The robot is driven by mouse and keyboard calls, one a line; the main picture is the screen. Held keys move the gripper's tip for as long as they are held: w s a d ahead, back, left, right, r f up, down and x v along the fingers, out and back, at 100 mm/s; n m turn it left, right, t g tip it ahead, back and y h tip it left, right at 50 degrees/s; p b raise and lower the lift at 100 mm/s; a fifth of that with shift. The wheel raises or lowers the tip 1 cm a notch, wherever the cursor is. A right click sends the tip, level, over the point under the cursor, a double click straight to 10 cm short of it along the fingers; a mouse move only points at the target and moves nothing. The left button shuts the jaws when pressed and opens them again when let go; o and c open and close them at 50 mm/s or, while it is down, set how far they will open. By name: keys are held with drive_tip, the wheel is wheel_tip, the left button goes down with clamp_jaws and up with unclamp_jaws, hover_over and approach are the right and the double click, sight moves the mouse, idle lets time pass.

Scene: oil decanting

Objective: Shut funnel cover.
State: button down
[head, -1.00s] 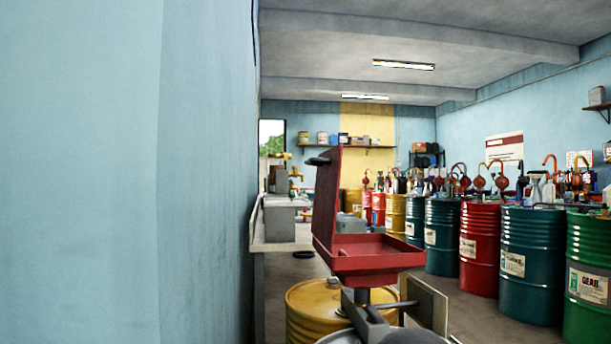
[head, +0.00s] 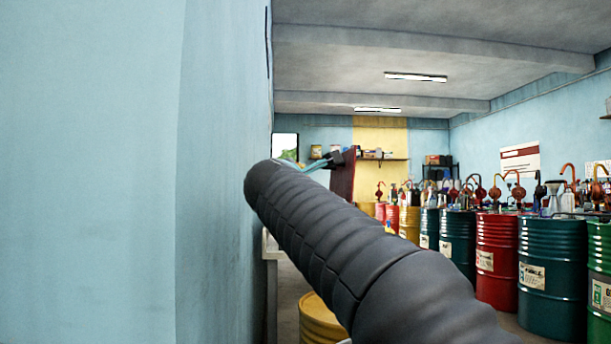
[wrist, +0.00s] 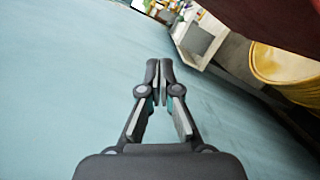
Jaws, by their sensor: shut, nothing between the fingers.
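The funnel cover (head: 343,180) is a dark red panel standing upright in the head view, partly behind my arm. The red funnel basin below it is hidden by my arm in the head view. In the wrist view a dark red surface, the cover (wrist: 278,22), fills the upper right corner. My gripper (wrist: 162,72) is shut and empty, its fingertips nearly together. It is to the left of the cover in the wrist view, apart from it in the picture.
A blue wall (head: 120,170) runs close along the left. A yellow drum (head: 318,322) stands under my arm and also shows in the wrist view (wrist: 285,68). Several drums with pumps, including a red one (head: 497,260), line the right side. A shelf (head: 380,158) is on the back wall.

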drive_tip(key=w+d+r+p, duration=0.2)
drive_tip(key=w+d+p, duration=0.2)
drive_tip(key=w, duration=0.5)
drive_tip(key=shift+d+r, duration=0.4)
drive_tip(key=shift+d, duration=0.4)
